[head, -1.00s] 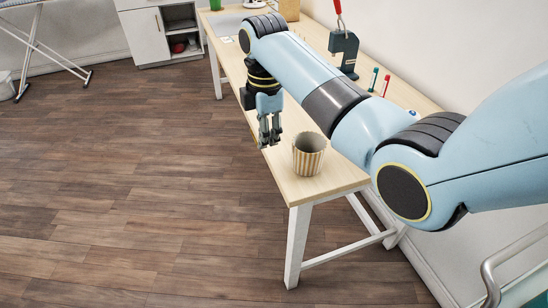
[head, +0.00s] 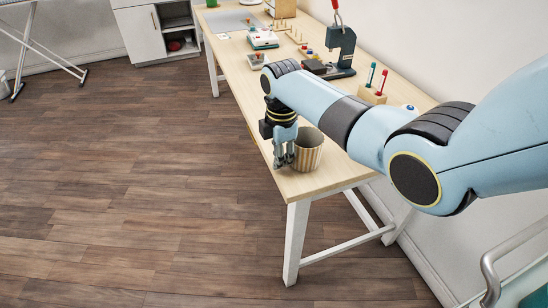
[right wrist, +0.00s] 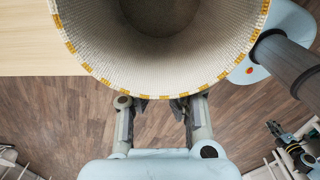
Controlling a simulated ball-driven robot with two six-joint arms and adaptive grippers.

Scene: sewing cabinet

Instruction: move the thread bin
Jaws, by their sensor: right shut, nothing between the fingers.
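The thread bin (head: 310,153), a round open-topped bin with tan and pale stripes, stands upright near the near end of the wooden table. My right gripper (head: 284,161) points down close at the bin's left side in the head view and hides part of it. In the right wrist view, the bin's rim and inside (right wrist: 100,68) fill the top. My right fingers (right wrist: 160,101) are below the rim there, outside the bin, shut with nothing held; contact with the wall is unclear. A small dark gripper (right wrist: 284,140), seemingly my left, shows at lower right, its opening unclear.
The table (head: 318,182) ends just in front of the bin, with floor to the left. Farther back stand a pen block (head: 372,95), a dark press-like tool (head: 341,50) and a small white-and-red machine (head: 262,38). A wall runs along the right.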

